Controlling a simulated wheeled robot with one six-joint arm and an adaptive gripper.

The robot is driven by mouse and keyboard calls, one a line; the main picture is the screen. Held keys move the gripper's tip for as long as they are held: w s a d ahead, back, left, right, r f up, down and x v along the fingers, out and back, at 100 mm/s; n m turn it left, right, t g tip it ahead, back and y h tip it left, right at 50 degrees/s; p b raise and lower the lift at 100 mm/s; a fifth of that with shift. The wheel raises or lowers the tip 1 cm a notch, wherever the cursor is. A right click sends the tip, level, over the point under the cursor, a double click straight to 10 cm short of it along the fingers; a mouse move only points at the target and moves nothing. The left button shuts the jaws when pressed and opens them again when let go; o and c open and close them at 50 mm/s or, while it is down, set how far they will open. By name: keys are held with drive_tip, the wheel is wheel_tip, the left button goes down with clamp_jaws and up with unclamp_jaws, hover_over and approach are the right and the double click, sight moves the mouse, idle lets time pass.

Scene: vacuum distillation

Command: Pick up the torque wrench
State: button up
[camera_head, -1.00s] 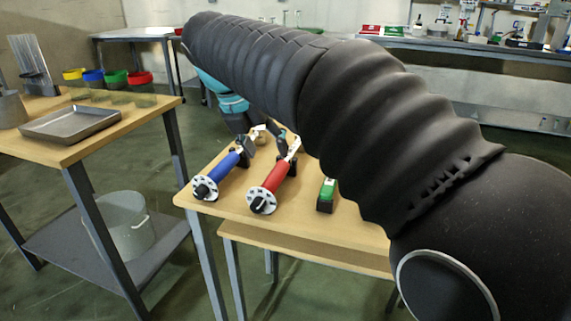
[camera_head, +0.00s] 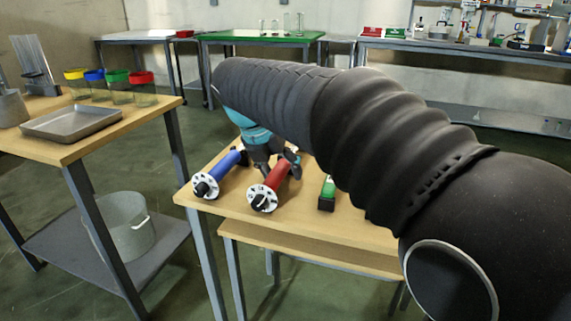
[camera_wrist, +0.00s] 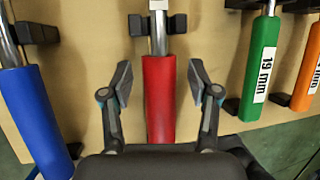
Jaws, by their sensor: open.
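A red-handled torque wrench (camera_head: 276,174) lies on the wooden table, its round white dial end toward the near edge. In the wrist view its red handle (camera_wrist: 159,98) runs up the middle, with the metal shaft in a black holder above. A similar blue-handled tool (camera_head: 225,165) lies to its left and also shows in the wrist view (camera_wrist: 36,120). My gripper (camera_wrist: 160,82) is open, one finger on each side of the red handle, with gaps on both sides. In the head view my gripper partly hides the far ends of both tools.
To the right are a green-handled tool (camera_wrist: 259,68) marked 19 mm and an orange-handled one (camera_wrist: 307,70). A metal tray (camera_head: 72,122) and coloured-rim containers stand on the left table. A bucket (camera_head: 127,224) sits on its lower shelf.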

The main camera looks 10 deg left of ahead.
clamp_jaws()
drive_tip(key=shift+r, duration=0.1)
drive_tip(key=shift+r, duration=0.65)
wheel_tip(320, 180, up, 3)
drive_tip(key=shift+r+p, duration=0.1)
drive_tip(key=shift+p, duration=0.35)
drive_tip(key=s+d+r, duration=0.6)
drive_tip(key=d, duration=0.4)
drive_tip(key=shift+s+r, duration=0.15)
drive_tip(key=shift+r, duration=0.1)
